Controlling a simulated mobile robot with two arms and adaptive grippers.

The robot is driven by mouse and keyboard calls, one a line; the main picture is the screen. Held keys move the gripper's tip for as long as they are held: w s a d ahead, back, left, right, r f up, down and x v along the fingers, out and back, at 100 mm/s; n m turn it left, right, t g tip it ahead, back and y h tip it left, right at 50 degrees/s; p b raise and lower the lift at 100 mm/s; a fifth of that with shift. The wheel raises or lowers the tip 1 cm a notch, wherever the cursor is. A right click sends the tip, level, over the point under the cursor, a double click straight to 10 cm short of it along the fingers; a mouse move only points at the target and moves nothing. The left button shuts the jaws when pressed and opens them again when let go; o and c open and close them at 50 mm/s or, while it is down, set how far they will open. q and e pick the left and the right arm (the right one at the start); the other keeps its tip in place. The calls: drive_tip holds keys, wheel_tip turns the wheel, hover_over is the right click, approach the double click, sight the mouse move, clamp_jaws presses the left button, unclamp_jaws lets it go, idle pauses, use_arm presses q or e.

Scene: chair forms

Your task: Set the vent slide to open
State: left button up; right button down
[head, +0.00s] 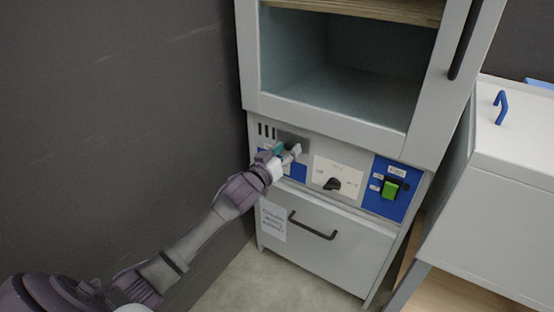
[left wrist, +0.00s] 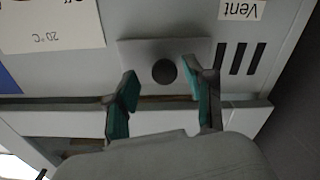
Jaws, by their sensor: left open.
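The vent slide is a grey plate (left wrist: 135,50) with a dark round knob (left wrist: 164,71), seen upside down in the left wrist view. Dark vertical vent slots (left wrist: 240,58) show uncovered beside the plate, under a "Vent" label (left wrist: 242,10). In the head view the slide plate (head: 293,139) is just right of the slots (head: 266,131), partly hidden by my gripper. My left gripper (left wrist: 157,92) is open, with its teal-padded fingers on either side of the knob; I cannot tell whether they touch it. It also shows in front of the panel in the head view (head: 287,152).
Right of the slide are a white dial panel (head: 336,172) with a black knob and a blue panel with a green switch (head: 391,190). Below is a drawer with a dark handle (head: 311,226). A dark wall (head: 120,100) stands close on the left.

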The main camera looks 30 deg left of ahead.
use_arm(q)
drive_tip(key=s, duration=1.1)
drive_tip(key=shift+a, duration=0.15)
